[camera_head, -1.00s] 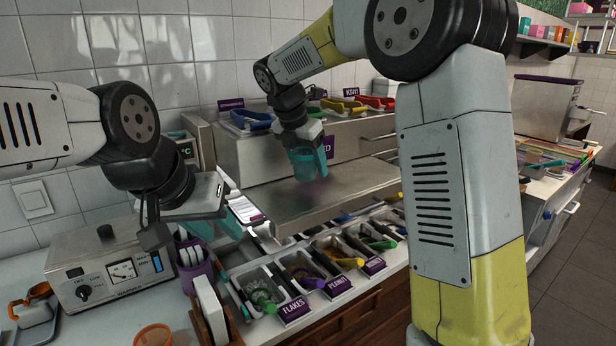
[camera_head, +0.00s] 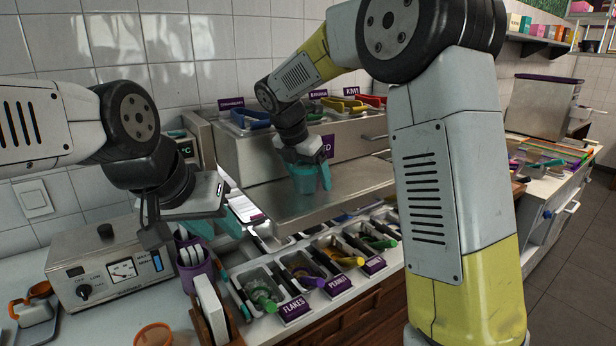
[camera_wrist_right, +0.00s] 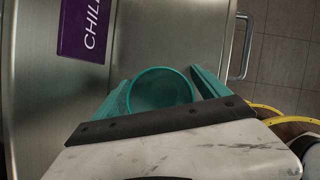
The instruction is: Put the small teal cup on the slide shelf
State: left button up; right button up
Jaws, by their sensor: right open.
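The small teal cup (camera_wrist_right: 160,90) sits between the teal fingers of my right gripper (camera_wrist_right: 167,95) in the right wrist view, with a gap visible at the right finger. In the head view my right gripper (camera_head: 311,180) is open, low over the steel slide shelf (camera_head: 358,180). Its teal fingers and the cup blend there, and the cup's base looks to be at the shelf surface. My left gripper (camera_head: 228,226) hangs at the left, near the counter, away from the cup; its finger gap is hidden.
A steel unit with a purple chill label (camera_wrist_right: 84,28) stands behind the shelf, with coloured tongs on top. Topping bins (camera_head: 262,284) with labels line the front. A heater box (camera_head: 108,272) stands at the left. The shelf's right part is bare.

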jog(key=v, duration=1.1)
jog(key=shift+s+a+r, duration=0.1)
jog(key=shift+r, duration=0.2)
jog(key=shift+s+r, duration=0.15)
jog(key=shift+r, duration=0.05)
jog(key=s+d+f+m+y, duration=0.2)
jog(key=s+d+m+y, duration=0.1)
jog(key=s+d+m, duration=1)
jog(key=s+d+f+m+t+y, duration=0.2)
jog(key=s+f+m, duration=0.4)
jog(key=s+m, duration=0.4)
jog(key=shift+s+d+m, duration=0.3)
jog(key=shift+d+m, duration=0.3)
jog(key=shift+m, duration=1.9)
